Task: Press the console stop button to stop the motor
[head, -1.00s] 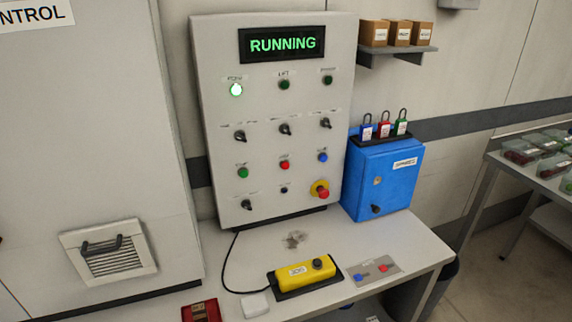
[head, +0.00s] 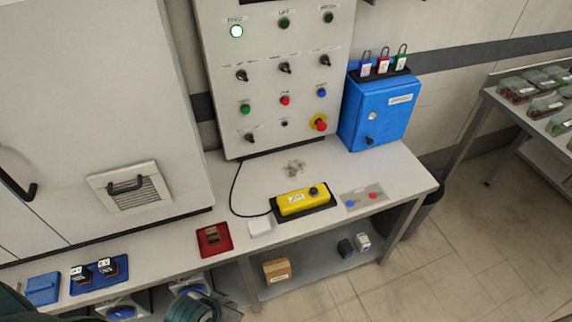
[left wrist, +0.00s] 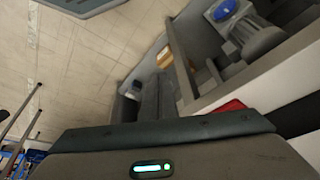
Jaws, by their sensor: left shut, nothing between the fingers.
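The grey console (head: 265,75) stands upright at the back of the bench. Its small red button (head: 285,100) sits between a green button (head: 245,108) and a blue button (head: 322,93); their labels are too blurred to read. A red mushroom button (head: 320,125) on a yellow ring is at the lower right of the panel. The lamp (head: 236,31) at upper left glows. The display is almost wholly cut off at the top. My left gripper (head: 196,307) is low at the bottom edge, shut and empty, far from the console. My right gripper is not in view.
On the bench (head: 385,190) lie a yellow pendant (head: 303,201), a plate with blue and red knobs (head: 363,197) and a red tray (head: 204,250). A blue box with padlocks (head: 378,115) stands right of the console. The bench's front edge lies between my gripper and the console.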

